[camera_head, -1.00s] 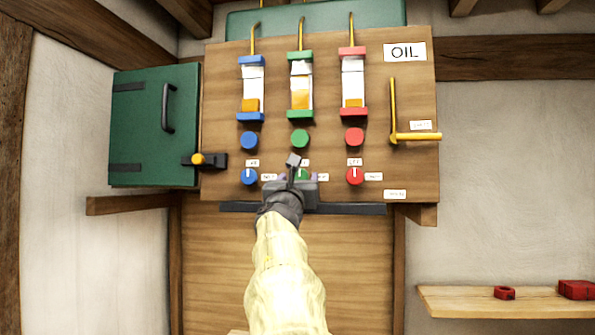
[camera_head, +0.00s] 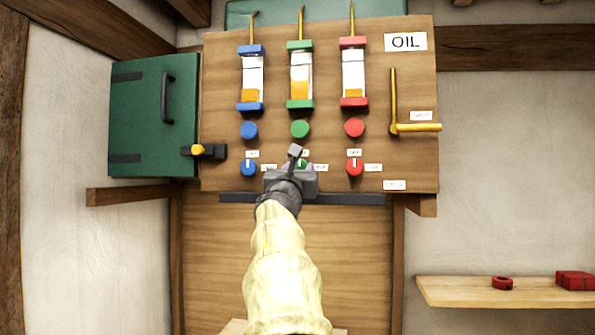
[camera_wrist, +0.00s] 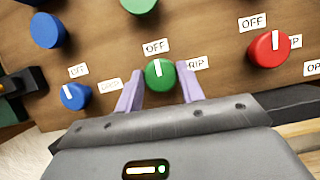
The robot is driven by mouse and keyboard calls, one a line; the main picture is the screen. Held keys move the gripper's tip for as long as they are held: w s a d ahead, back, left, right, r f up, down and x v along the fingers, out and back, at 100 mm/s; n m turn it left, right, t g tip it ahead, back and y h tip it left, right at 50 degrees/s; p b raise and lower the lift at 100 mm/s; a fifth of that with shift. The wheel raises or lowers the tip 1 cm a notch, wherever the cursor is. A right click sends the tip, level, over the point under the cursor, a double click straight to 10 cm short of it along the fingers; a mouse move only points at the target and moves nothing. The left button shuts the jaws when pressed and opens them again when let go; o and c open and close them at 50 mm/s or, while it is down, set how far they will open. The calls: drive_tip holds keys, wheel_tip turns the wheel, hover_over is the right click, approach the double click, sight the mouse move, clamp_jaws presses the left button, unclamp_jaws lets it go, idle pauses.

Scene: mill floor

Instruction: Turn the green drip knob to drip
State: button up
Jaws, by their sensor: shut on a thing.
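The green drip knob (camera_wrist: 160,74) is on the wooden board, with its white mark pointing up at the OFF label (camera_wrist: 156,47). The DRIP label (camera_wrist: 196,63) is to its right, partly behind a finger. My gripper (camera_wrist: 160,88) is shut on the green drip knob, one pale purple finger on each side. In the head view my gripper (camera_head: 300,172) covers most of this knob (camera_head: 302,164).
A blue knob (camera_wrist: 73,96) and a red knob (camera_wrist: 268,49) flank the green one. Round buttons, including a green one (camera_head: 300,129), and oil glasses are above. A dark ledge (camera_head: 345,199) runs below. A yellow lever (camera_head: 415,127) is at right.

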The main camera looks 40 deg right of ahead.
drive_tip(key=shift+m, duration=0.3)
drive_tip(key=m+g+h, duration=0.1)
drive_tip(key=m, duration=0.2)
drive_tip(key=m+g, duration=0.2)
drive_tip(key=m, duration=0.1)
drive_tip(key=shift+w+a+r+h, duration=0.1)
drive_tip(key=shift+w+h, duration=0.05)
drive_tip(key=shift+h, duration=0.25)
drive_tip(key=m+g, duration=0.1)
drive_tip(key=m, duration=0.2)
drive_tip(key=m+g+p, duration=0.1)
drive_tip(key=m+g, duration=0.1)
drive_tip(key=m, duration=0.1)
drive_tip(key=shift+r+m, duration=0.15)
drive_tip(key=shift+m, duration=0.15)
drive_tip(key=m+g+p, duration=0.1)
drive_tip(key=m, duration=0.1)
drive_tip(key=m+g+p, duration=0.1)
drive_tip(key=m, duration=0.2)
drive_tip(key=shift+r+y+p, duration=0.1)
drive_tip(key=shift+y+p, duration=0.2)
drive_tip(key=shift+p, duration=0.1)
drive_tip(key=m+y+p, duration=0.1)
drive_tip(key=m, duration=0.2)
drive_tip(key=shift+g+p, duration=0.4)
drive_tip(key=shift+m, duration=0.4)
drive_tip(key=o, duration=1)
drive_tip(key=shift+a, duration=0.15)
